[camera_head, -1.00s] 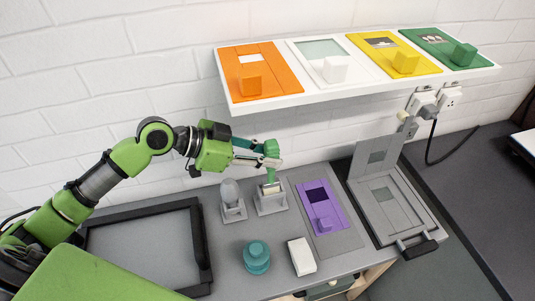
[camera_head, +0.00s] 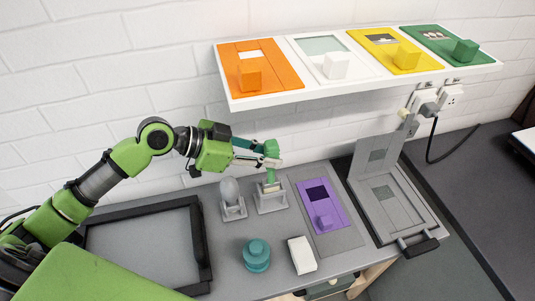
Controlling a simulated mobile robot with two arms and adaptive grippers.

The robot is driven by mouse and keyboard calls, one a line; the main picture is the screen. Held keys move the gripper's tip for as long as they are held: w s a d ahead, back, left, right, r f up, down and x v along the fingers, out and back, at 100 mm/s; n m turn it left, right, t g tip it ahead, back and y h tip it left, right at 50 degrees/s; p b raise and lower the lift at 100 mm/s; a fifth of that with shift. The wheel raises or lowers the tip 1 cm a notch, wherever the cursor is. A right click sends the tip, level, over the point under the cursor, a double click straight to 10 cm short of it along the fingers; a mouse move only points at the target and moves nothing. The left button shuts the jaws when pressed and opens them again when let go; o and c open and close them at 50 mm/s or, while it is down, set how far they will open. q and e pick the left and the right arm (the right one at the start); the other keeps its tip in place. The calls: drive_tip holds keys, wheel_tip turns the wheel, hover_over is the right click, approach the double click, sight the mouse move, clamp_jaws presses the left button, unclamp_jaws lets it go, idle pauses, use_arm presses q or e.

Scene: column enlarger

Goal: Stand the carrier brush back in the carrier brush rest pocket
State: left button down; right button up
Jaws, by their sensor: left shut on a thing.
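The carrier brush (camera_head: 271,149) has a green handle, and its upper part shows between the fingers of my left gripper (camera_head: 271,161). My left gripper is shut on it and holds it roughly upright. The brush's lower part shows just below the fingers, directly over the grey carrier brush rest pocket (camera_head: 272,204) on the bench. The brush's lower end meets the top of the rest in the picture; I cannot tell whether it is inside the pocket or just above it. My right gripper is not in view.
A grey stand with a rounded piece (camera_head: 231,193) is close left of the rest. A purple carrier (camera_head: 322,219) lies to the right. A teal bottle (camera_head: 256,255) and a white block (camera_head: 302,255) stand in front. A black-rimmed tray (camera_head: 204,245) is left; a shelf (camera_head: 360,80) overhangs behind.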

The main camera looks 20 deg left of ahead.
use_arm(q)
drive_tip(key=shift+f+b, duration=1.75)
drive_tip(key=shift+f, duration=0.6)
idle(0.4)
drive_tip(key=c, duration=1.7)
unclamp_jaws()
drive_tip(key=shift+a, duration=0.1)
drive_tip(key=v, duration=0.8)
drive_tip(key=shift+r, duration=0.1)
drive_tip(key=v, duration=1.2)
drive_tip(key=shift+s, duration=0.1)
